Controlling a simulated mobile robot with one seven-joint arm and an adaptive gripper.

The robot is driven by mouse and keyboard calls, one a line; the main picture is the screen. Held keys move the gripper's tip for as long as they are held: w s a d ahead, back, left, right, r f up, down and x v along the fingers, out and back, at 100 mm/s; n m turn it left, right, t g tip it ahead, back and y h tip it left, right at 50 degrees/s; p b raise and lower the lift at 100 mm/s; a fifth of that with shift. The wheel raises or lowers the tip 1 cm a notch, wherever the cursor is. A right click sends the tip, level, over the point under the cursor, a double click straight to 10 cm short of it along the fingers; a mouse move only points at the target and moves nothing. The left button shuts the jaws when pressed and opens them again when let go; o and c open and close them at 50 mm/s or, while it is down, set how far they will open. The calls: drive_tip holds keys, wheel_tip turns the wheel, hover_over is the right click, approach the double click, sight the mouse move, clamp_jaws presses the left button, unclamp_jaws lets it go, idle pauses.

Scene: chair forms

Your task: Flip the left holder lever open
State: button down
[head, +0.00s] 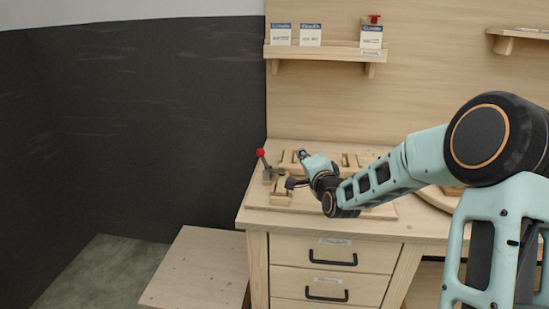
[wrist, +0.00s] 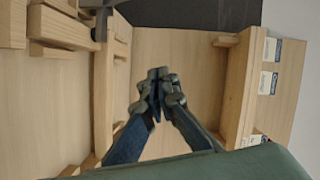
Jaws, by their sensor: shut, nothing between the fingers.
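The left holder lever (head: 261,158) stands roughly upright in the head view, with a red ball on top and a metal base on the left part of the wooden fixture board. My gripper (head: 301,154) is to the right of the red ball, above the board and apart from the lever. In the wrist view my gripper (wrist: 158,77) has its fingers together with nothing between them. A grey metal part of the holder (wrist: 99,18) shows at the top left there, cut off by the frame edge. The red ball is not in the wrist view.
The fixture board (head: 262,195) carries several wooden blocks and lies on the workbench (head: 330,226). A shelf (head: 325,50) with small cards is on the back panel; it also shows in the wrist view (wrist: 238,85). The space left of the lever is free up to a dark wall (head: 150,110).

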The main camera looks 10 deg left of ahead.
drive_tip(key=s+a, duration=0.1)
drive_tip(key=s+a+f+y, duration=0.1)
drive_tip(key=shift+s+f, duration=0.2)
drive_tip(key=shift+s, duration=0.15)
drive_tip(key=shift+a, duration=0.1)
drive_tip(key=x, duration=0.9)
drive_tip(key=shift+w+a, duration=0.15)
drive_tip(key=shift+a, duration=0.05)
drive_tip(key=a, duration=0.2)
drive_tip(key=a+f+p, duration=0.1)
drive_tip(key=a, duration=0.1)
